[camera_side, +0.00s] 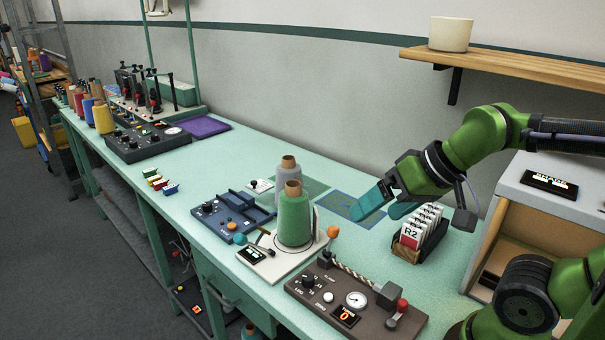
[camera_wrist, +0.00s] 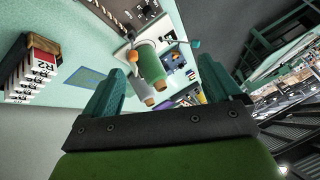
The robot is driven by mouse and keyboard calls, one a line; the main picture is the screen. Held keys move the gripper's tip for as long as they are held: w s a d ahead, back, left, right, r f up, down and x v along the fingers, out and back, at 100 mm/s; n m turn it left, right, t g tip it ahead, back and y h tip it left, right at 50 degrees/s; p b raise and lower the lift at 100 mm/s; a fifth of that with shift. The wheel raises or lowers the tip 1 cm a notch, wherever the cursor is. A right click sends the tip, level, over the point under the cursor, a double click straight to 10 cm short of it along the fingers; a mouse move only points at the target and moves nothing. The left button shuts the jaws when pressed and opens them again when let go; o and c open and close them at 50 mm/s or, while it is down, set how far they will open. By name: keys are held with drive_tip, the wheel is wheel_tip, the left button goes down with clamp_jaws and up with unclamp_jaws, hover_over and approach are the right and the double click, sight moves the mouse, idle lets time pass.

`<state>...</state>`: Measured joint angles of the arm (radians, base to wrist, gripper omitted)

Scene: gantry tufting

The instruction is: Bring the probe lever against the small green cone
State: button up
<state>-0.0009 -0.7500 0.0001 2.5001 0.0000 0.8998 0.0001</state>
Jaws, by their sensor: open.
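The green cone (camera_side: 294,222) stands upright with a brown top on a white base (camera_side: 268,266) near the bench's front edge. It also shows in the wrist view (camera_wrist: 151,66). A thin lever with a teal ball (camera_side: 240,238) is at the left of this base, apart from the cone; the ball also shows in the wrist view (camera_wrist: 195,43). An orange ball (camera_side: 333,232) stands on a post at the cone's right. I cannot tell for certain which is the probe lever. My gripper (camera_side: 375,213) is open and empty, above the bench to the right of the cone.
A grey cone (camera_side: 288,171) stands just behind the green one. A blue device (camera_side: 232,217) is left, and a brown gauge panel (camera_side: 356,301) is in front. A card rack (camera_side: 420,236) is close to my gripper's right. A wooden shelf (camera_side: 510,66) is above.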

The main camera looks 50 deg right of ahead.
drive_tip(key=shift+w+a+f+n+g, duration=0.3)
drive_tip(key=shift+a+f+g, duration=0.2)
drive_tip(key=shift+a+f, duration=0.3)
drive_tip(key=c, duration=0.5)
drive_tip(key=w+a+n+g, duration=0.1)
drive_tip(key=w+a, duration=0.2)
drive_tip(key=w+a+f+n+g, duration=0.1)
drive_tip(key=w+a+n, duration=0.1)
drive_tip(key=w+a, duration=0.1)
drive_tip(key=w+a+n+g+h, duration=0.1)
drive_tip(key=w+a+n, duration=0.1)
drive_tip(key=w+a, duration=0.1)
drive_tip(key=shift+w+f+g, duration=0.2)
drive_tip(key=shift+w+g, duration=0.2)
drive_tip(key=shift+w, duration=0.35)
clamp_jaws()
drive_tip(key=w+a+f+n+h, duration=0.2)
drive_tip(key=w+a+n+h, duration=0.3)
drive_tip(key=w+a, duration=0.6)
drive_tip(key=w+d+f, duration=0.3)
drive_tip(key=d+f, duration=0.5)
drive_tip(key=f, duration=0.1)
